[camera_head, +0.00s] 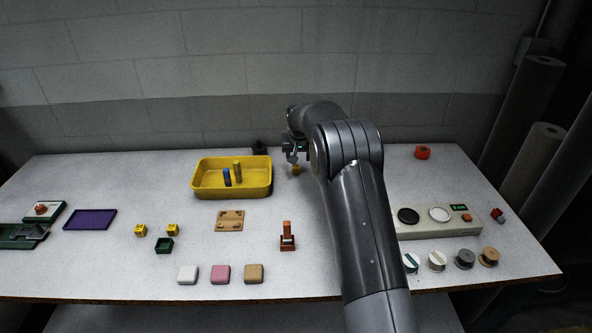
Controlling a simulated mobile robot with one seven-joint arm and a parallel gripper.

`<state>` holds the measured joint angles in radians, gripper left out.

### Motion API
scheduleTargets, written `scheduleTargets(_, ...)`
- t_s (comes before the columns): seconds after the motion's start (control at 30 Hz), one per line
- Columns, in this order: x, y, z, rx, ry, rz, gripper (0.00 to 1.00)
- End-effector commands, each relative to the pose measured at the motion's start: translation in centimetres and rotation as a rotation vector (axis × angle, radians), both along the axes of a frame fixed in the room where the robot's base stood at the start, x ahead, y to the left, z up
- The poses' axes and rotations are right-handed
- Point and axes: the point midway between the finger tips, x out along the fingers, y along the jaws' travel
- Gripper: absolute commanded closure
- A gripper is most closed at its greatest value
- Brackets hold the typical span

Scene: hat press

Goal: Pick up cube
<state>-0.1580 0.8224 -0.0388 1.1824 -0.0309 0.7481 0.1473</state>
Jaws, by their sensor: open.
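Several small yellow cubes are in the head view. One yellow cube (296,170) is on the table just right of the yellow tray, directly below or beside my gripper's fingers. Two more yellow cubes, a left one (140,231) and a right one (173,229), sit at the left of the table with dark marks on them. My gripper (293,159) is open and points down at the back middle of the table. It is small and dark, and I cannot tell whether its fingers are around the cube or touching it.
A yellow tray (205,189) holds a blue and an olive cylinder. A control panel (435,233) and several spools stand right.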

Motion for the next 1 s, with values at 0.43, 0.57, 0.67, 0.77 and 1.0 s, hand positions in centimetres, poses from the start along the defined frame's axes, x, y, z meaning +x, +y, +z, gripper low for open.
scheduleTargets(0.43,1.8,0.7,-4.5,0.000,0.001,0.000,0.49)
scheduleTargets(0.57,2.2,0.7,-5.4,0.000,-0.001,-0.001,0.49)
scheduleTargets(0.67,2.3,0.7,-5.6,0.000,-0.001,0.000,0.49)
scheduleTargets(0.77,2.3,0.7,-5.6,0.000,-0.001,0.000,0.49)
scheduleTargets(1.0,2.3,0.7,-5.6,0.000,-0.001,0.000,0.63)
